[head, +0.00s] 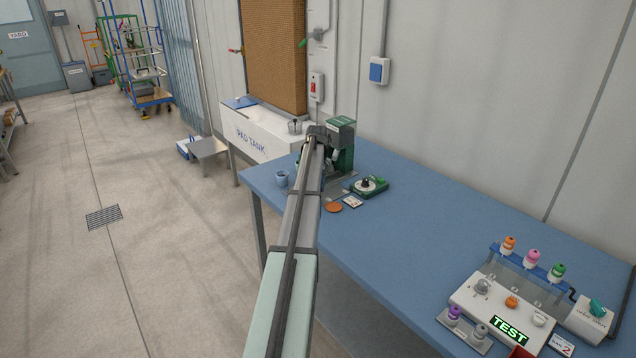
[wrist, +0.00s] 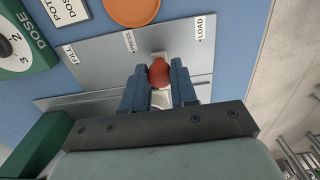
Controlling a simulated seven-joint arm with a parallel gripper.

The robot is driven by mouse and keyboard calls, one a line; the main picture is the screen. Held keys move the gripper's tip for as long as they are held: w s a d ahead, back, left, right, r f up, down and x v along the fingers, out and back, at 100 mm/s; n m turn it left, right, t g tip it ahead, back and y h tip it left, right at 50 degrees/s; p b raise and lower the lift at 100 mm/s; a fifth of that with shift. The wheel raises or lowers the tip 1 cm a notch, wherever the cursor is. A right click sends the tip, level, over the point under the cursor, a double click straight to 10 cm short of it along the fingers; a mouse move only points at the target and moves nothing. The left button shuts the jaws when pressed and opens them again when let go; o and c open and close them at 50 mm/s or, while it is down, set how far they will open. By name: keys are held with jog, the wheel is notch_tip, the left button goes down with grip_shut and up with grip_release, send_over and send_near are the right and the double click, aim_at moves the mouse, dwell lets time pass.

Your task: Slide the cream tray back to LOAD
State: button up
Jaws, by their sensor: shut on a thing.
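My gripper (wrist: 160,68) has its two blue fingers closed on a red knob (wrist: 159,74) in the wrist view. A small pale piece (wrist: 161,99) shows between the fingers behind the knob; I cannot tell whether it is the cream tray, most of which is hidden. The knob is over a grey plate (wrist: 105,72) marked FILL, PRESS and LOAD. Along those marks it sits between PRESS (wrist: 129,42) and LOAD (wrist: 201,27). In the head view my arm reaches to the green machine (head: 342,140) and hides the fingers and the knob.
A green DOSE dial unit (head: 369,187), an orange disc (head: 333,208) and a small card (head: 353,202) lie close by on the blue table (head: 400,230). A blue cup (head: 282,179) stands left of my arm. A white TEST panel (head: 500,308) is at the right front.

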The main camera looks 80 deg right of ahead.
jog(key=shift+w+a, duration=1.85)
jog(key=o, duration=0.7)
jog(key=shift+r, duration=0.15)
notch_tip(320, 180, up, 7)
jog(key=shift+f, duration=0.15)
